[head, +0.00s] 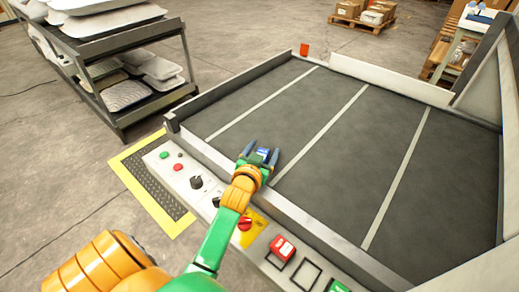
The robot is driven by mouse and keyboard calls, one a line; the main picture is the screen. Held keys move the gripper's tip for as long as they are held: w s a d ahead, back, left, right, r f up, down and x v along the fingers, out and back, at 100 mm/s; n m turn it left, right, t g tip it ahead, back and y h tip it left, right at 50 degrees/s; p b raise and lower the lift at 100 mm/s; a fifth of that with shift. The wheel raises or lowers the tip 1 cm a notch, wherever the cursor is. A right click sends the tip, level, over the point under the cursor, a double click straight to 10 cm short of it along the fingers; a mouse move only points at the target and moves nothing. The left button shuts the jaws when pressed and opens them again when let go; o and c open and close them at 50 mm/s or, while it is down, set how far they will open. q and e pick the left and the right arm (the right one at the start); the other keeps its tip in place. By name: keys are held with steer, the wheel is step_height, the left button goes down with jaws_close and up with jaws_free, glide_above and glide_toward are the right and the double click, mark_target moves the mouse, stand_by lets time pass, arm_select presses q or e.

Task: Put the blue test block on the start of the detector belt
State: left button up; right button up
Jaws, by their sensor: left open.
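The blue test block (263,154) shows as a small blue patch with a pale mark between the fingertips of my left gripper (259,156). The gripper is open, with one finger on each side of the block. Both are over the near left part of the dark detector belt (330,130), just past its near rail. The block looks to be at the belt surface, but the gripper hides much of it and I cannot tell whether a finger touches it. My right gripper is not in view.
The control panel (180,168) with knobs and buttons runs along the near side. A red block (282,247) and part of a green block (336,286) sit at its right, by an empty square outline (305,275). The belt is otherwise clear.

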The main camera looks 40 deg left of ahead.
arm_select(q)
steer(key=p+v, duration=0.1)
steer(key=v, duration=1)
steer(key=shift+s+d, duration=0.1)
steer(key=shift+s, duration=0.25)
